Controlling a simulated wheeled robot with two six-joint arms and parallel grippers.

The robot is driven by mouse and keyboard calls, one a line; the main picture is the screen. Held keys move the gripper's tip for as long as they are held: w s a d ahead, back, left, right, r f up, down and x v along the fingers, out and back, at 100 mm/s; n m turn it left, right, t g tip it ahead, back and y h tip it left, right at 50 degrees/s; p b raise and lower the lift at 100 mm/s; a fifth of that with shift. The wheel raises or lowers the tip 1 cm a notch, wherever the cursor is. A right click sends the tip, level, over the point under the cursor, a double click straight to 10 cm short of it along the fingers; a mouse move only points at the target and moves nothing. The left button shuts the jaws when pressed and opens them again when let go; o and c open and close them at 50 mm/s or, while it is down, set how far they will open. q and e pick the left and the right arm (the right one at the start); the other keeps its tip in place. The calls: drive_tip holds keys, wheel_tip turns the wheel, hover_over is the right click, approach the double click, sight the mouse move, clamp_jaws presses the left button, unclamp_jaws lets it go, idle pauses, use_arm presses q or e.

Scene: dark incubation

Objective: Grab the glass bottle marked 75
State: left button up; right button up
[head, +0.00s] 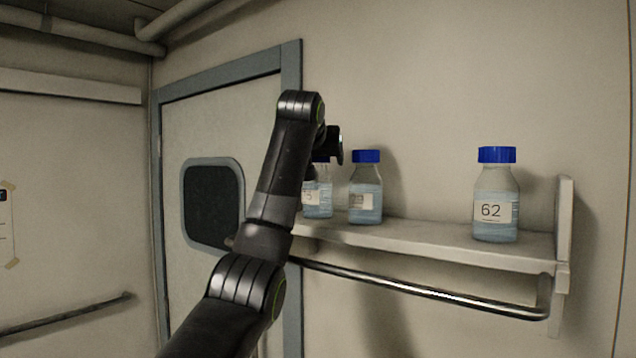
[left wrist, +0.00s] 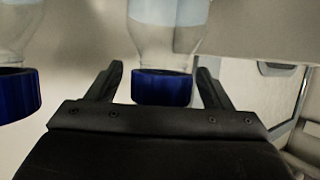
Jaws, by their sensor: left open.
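Three clear bottles with blue caps and pale blue liquid stand upright on the shelf. The left bottle (head: 318,198) is partly hidden by my left arm; its label is cut off, with what looks like a 3 or 5 at its end. The middle bottle (head: 366,192) has a label I cannot read. The right bottle (head: 496,205) is marked 62. My left gripper (head: 334,146) is open at cap height by the left bottle. In the left wrist view, upside down, its fingers (left wrist: 161,70) stand either side of one blue cap (left wrist: 162,88), with gaps. My right gripper is not in view.
The white shelf (head: 430,236) has a metal rail (head: 420,292) along its front and an end panel (head: 564,230) at the right. Another bottle's cap (left wrist: 18,95) is close in the left wrist view. A door (head: 225,130) stands left. The shelf between the middle and right bottles is clear.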

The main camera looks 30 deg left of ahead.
use_arm(q)
drive_tip(key=shift+w+a+f, duration=0.3)
drive_tip(key=shift+w, duration=0.2)
drive_tip(key=shift+s, duration=0.1)
drive_tip(key=shift+r, duration=0.1)
clamp_jaws()
